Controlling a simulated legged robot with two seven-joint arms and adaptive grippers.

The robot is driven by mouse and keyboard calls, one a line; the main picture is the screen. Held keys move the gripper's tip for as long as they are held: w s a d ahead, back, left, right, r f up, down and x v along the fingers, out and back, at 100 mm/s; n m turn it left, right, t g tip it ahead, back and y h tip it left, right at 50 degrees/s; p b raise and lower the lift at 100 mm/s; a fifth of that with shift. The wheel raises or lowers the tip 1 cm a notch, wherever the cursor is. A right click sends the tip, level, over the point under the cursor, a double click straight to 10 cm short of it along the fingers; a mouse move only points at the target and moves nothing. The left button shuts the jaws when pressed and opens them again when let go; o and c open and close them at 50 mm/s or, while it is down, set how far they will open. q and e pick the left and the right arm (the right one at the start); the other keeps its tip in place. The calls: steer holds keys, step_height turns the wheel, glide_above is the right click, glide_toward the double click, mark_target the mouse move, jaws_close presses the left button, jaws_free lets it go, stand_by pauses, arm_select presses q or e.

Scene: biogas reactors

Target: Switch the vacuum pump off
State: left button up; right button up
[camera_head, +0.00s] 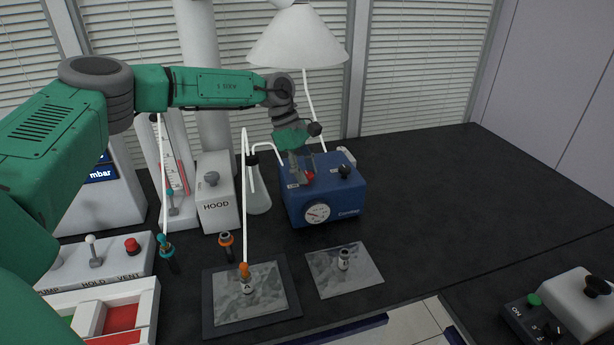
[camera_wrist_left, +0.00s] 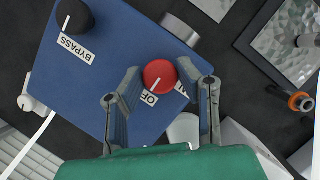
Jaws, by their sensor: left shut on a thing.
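The vacuum pump is a blue box (camera_head: 328,197) at the back middle of the bench, with a round gauge (camera_head: 317,213) on its front. Another label beside the knob is mostly hidden. My left gripper (camera_wrist_left: 160,80) has its fingers on either side of the red knob, shut on it from above. In the head view the gripper (camera_head: 306,168) covers much of the knob. My right gripper is not in view.
A black BYPASS knob (camera_head: 344,171) sits on the same pump top. A flask (camera_head: 258,190) with tubing and a HOOD box (camera_head: 216,198) stand to the left. A white lamp shade (camera_head: 298,40) hangs above.

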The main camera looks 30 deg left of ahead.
arm_select(q)
steer(key=shift+w+a, duration=0.1)
steer(key=shift+a, duration=0.1)
stand_by(0.4)
steer(key=o, duration=1.1)
steer(key=shift+o, duration=0.2)
steer(key=shift+a+f, duration=0.1)
